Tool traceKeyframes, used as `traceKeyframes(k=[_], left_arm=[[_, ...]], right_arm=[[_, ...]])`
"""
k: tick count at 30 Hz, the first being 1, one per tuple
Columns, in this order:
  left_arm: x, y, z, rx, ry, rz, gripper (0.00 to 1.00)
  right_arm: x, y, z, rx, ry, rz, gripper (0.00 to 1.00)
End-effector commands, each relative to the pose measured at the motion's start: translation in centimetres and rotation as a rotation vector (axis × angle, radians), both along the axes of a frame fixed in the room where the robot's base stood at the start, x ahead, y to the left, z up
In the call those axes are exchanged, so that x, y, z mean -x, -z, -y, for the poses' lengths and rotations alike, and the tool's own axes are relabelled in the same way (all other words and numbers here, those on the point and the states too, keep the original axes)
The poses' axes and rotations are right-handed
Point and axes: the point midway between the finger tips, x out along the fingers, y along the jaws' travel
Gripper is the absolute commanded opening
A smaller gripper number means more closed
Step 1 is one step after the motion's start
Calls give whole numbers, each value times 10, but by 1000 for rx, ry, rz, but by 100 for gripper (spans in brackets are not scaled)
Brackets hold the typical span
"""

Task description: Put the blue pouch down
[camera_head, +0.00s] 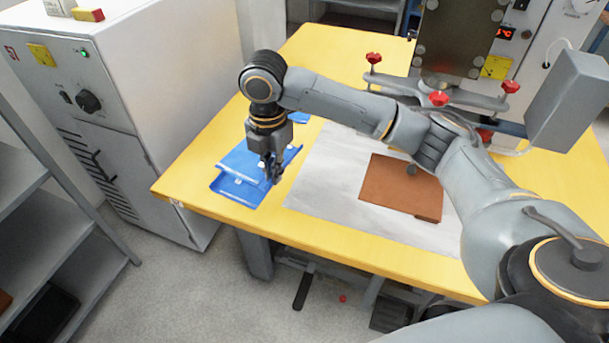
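A blue pouch (237,186) is at the left end of the yellow table, flat or nearly flat, with small white marks. Blue sheet also shows behind and beside my gripper; I cannot tell if it is one pouch or several overlapping. My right gripper (271,176) points down at the pouch's right side, its fingertips at or just over the blue surface. Its fingers look close together, but whether they pinch the pouch is unclear. Whether the pouch touches the table everywhere is also unclear. My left gripper is not in view.
A brown sheet (392,185) lies on a pale grey mat (318,182) on the yellow table (200,162). A machine with red knobs (438,98) stands at the back. A white cabinet (120,75) is left of the table, grey shelves (75,245) at far left.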

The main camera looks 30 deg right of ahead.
Motion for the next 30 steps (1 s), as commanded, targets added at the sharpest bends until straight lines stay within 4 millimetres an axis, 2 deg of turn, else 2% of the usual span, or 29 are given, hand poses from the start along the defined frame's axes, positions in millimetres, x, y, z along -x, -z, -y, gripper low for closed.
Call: traceKeyframes(k=[3, 8, 11, 19, 24, 30], left_arm=[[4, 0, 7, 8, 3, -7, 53], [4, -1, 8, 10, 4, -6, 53], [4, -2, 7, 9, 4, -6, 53], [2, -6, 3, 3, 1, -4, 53], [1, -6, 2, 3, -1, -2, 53], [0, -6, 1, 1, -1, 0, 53]], right_arm=[[-7, -1, 0, 1, -115, 1, 0], [-9, 3, 9, 2, -174, -2, 0], [-9, 11, 28, 4, -174, -3, 0], [-11, 40, 96, 4, -171, -3, 0], [-12, 73, 119, 3, -174, -2, 0], [-13, 89, 132, 2, -177, -1, 0]])
